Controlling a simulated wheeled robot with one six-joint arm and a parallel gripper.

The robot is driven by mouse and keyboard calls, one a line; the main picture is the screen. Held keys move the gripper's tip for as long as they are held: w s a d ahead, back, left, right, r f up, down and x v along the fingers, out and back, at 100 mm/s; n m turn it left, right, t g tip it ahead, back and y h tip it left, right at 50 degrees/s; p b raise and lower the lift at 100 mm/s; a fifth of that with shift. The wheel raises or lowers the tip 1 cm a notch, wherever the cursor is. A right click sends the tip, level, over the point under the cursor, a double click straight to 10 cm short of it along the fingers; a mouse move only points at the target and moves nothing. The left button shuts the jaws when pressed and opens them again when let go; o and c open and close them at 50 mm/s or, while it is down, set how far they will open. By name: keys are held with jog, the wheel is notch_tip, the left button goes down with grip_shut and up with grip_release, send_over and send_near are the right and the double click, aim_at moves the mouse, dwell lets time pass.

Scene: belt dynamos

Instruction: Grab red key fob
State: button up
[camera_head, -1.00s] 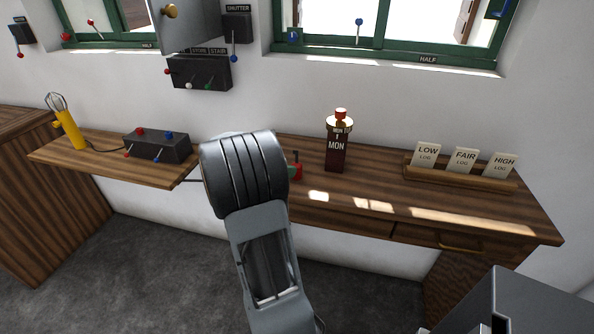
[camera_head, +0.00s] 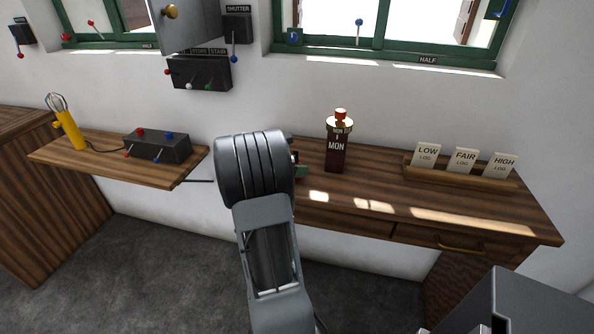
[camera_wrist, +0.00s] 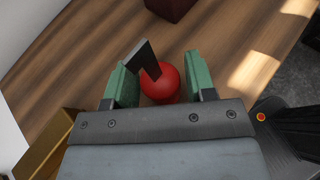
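The red key fob (camera_wrist: 166,86) is a round red ball with a flat dark piece (camera_wrist: 143,60) sticking up from it, over the wooden desk. In the wrist view it lies between the two green fingers of my gripper (camera_wrist: 159,70). The fingers stand apart on either side of it, with a gap showing at the right finger; contact on the left is unclear. In the head view my arm hides most of the fob, and a green fingertip (camera_head: 301,171) shows just right of my wrist.
A dark red MON block (camera_head: 337,155) with a red top stands close behind, right of my gripper. A card rack (camera_head: 460,178) with LOW, FAIR and HIGH cards is at the right. A black switch box (camera_head: 160,147) and yellow whisk-like tool (camera_head: 70,130) are on the left shelf.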

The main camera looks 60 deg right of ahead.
jog(key=c, duration=0.7)
jog(key=shift+r, duration=0.1)
